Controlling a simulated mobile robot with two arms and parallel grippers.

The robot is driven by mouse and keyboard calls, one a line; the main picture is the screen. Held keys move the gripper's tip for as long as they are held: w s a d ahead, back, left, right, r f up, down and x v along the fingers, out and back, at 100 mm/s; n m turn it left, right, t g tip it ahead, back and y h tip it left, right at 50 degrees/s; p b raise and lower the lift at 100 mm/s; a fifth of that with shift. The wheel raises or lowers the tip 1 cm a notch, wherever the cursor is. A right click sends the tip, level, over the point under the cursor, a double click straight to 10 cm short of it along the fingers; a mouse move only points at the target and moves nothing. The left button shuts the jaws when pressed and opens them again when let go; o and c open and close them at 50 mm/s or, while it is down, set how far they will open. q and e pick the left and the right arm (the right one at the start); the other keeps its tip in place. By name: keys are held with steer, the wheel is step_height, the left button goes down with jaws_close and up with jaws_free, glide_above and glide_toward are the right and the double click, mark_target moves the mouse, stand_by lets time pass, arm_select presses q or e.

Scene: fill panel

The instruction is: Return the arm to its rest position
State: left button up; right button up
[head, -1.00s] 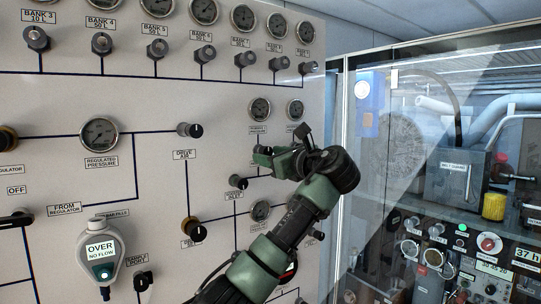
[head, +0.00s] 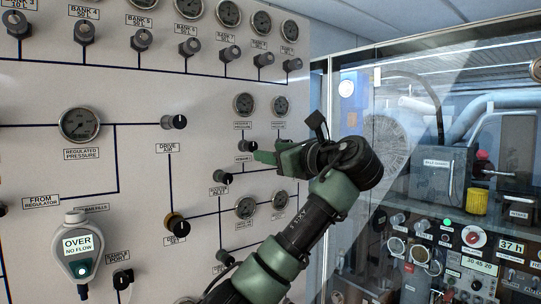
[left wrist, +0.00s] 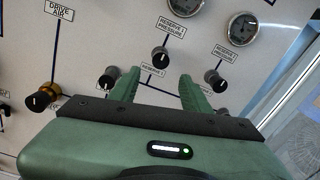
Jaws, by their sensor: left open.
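My left gripper (head: 262,157) is open and empty in front of the fill panel (head: 125,165), right of the DRIVE AIR knob (head: 173,122). Its green fingers come in front of the panel just by a small dark knob (head: 249,146); whether they touch the panel I cannot tell from the head view. In the left wrist view, the two green fingers (left wrist: 158,88) stand apart with nothing between them. A reserve knob (left wrist: 160,54) shows above the gap, and another knob (left wrist: 214,77) lies right of the right finger. My right gripper is not in view.
Gauges, such as the regulated pressure gauge (head: 80,125), and a row of bank knobs (head: 188,47) stick out from the panel. A handheld meter (head: 78,248) reading OVER hangs at lower left. A glass-fronted cabinet (head: 400,130) stands to the right of the panel.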

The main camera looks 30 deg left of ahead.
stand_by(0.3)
